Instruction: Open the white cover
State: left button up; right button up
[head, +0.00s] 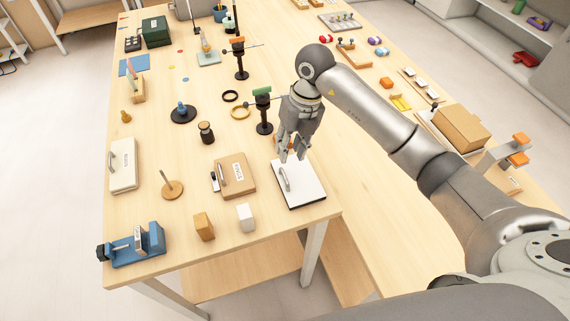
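A flat box with a white cover (303,187) lies near the table's front right corner. The cover looks closed, with dark edges at its base and an upright grey handle (284,178) toward its left side. My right gripper (291,158) points down over the cover's far left edge, just beyond the handle in the picture. Its fingers are apart, with nothing visible between them. I cannot tell its exact height above the cover. My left gripper is out of view.
A tan labelled box (235,176) stands left of the cover, with a white block (246,217) in front. Another pale box with a handle (123,166) lies far left.

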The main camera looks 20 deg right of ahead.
jog(key=p, duration=0.2)
send_over(285, 167)
jog(key=s+a, duration=0.1)
jog(key=s, duration=0.3)
jog(key=f, duration=0.7)
jog(key=shift+w+f, duration=0.25)
jog(key=shift+c, duration=0.5)
grip_shut()
